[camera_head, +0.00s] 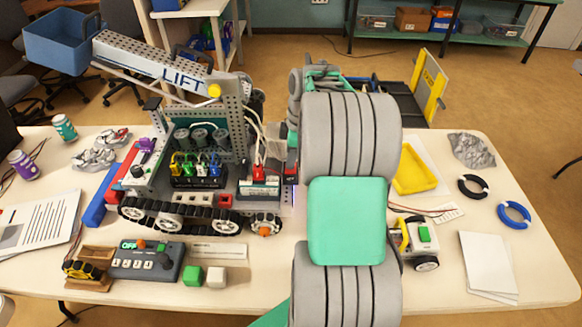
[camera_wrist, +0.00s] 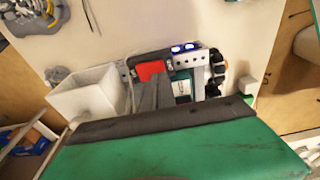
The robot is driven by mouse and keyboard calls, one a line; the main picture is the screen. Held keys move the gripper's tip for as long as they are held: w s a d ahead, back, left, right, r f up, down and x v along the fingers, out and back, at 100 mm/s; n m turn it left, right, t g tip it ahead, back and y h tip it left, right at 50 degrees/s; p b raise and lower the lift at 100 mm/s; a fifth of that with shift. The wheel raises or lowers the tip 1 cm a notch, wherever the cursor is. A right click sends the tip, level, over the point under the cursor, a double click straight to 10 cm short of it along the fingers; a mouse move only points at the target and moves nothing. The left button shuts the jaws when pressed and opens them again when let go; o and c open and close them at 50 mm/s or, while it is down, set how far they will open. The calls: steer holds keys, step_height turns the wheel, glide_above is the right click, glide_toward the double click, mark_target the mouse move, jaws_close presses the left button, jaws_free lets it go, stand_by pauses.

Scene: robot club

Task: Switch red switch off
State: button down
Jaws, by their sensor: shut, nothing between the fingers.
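The red switch (camera_wrist: 151,70) shows in the wrist view as a red rocker in a dark frame with small white lettering. It is on the wheeled robot model on the table. Its exact position, on or off, cannot be read. My gripper (camera_wrist: 153,90) is shut and empty, its grey fingers pointing at the switch and overlapping its lower edge in the picture. Whether they touch it is unclear. In the head view, a small red part (camera_head: 291,171) at the model's right side, beside my arm, seems to be this switch. My arm hides the fingers there.
Two blue lights (camera_wrist: 183,48) glow beside the switch. A white open box (camera_wrist: 85,93) stands left of it. The robot model (camera_head: 190,150) carries a LIFT arm. A small wheeled car (camera_head: 422,245) and a yellow tray (camera_head: 414,170) lie right of my arm.

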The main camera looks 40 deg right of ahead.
steer(key=shift+f+b, duration=0.65)
steer(key=shift+f, duration=0.2)
stand_by(0.3)
steer(key=shift+r+p, duration=2.25)
steer(key=shift+r, duration=1.3)
